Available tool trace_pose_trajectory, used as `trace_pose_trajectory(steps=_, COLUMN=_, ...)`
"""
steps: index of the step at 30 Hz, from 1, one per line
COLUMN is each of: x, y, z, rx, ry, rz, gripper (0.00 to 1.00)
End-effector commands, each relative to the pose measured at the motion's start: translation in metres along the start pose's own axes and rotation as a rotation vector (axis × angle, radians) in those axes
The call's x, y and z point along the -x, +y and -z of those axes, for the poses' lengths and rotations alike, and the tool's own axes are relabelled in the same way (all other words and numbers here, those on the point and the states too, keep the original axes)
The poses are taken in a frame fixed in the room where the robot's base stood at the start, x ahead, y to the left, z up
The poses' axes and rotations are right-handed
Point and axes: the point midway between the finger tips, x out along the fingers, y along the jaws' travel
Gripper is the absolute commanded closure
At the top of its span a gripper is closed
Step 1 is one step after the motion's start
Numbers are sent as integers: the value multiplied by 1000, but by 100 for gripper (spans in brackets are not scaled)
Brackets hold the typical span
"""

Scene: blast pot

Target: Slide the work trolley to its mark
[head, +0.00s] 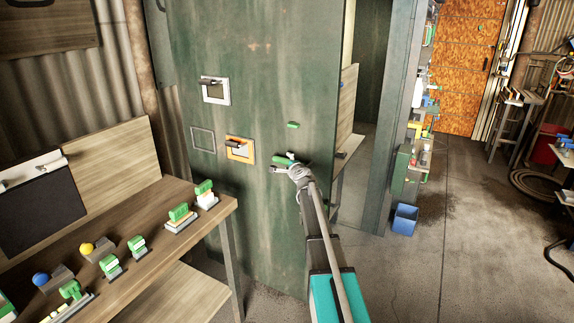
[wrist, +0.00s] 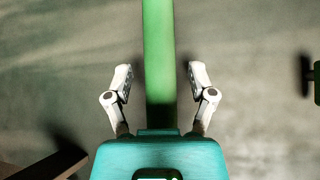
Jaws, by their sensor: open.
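My gripper (head: 282,165) is at the tall dark green panel (head: 270,70) in the head view. In the wrist view my gripper (wrist: 160,80) has its two white fingers apart, one on each side of a green bar (wrist: 159,50). The bar runs up between them, with a visible gap to each finger. In the head view a green piece (head: 283,160) shows at my fingertips, partly hidden by them. I cannot pick out a work trolley or its mark for certain in either view.
A small green piece (head: 293,125) sits above my gripper on the panel. Left of it are a white-framed fitting (head: 226,92) and an orange-framed fitting (head: 251,150). A wooden bench (head: 150,240) with several green-topped items stands left.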

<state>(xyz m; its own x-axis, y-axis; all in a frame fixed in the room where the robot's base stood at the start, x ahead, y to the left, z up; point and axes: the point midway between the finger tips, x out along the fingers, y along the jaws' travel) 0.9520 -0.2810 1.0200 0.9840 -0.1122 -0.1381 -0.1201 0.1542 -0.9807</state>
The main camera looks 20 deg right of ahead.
Motion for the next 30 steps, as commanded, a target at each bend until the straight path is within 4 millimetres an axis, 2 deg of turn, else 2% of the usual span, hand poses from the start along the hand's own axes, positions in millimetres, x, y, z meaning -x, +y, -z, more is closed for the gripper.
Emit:
trace_pose_trajectory(steps=10, x=-2, y=0, z=-1, rx=0, ry=-1, rz=0, gripper=30)
trace_pose_trajectory(steps=21, x=-2, y=0, z=-1, rx=1, ry=-1, rz=0, gripper=98)
trace_pose_trajectory(steps=25, x=-2, y=0, z=-1, rx=1, ry=-2, rz=-1, gripper=100)
trace_pose_trajectory(steps=26, x=1, y=2, z=-10, rx=2, ry=-3, rz=-1, gripper=100)
trace_pose_trajectory(steps=30, x=-3, y=1, z=-4, rx=0, ry=-5, rz=-2, gripper=100)
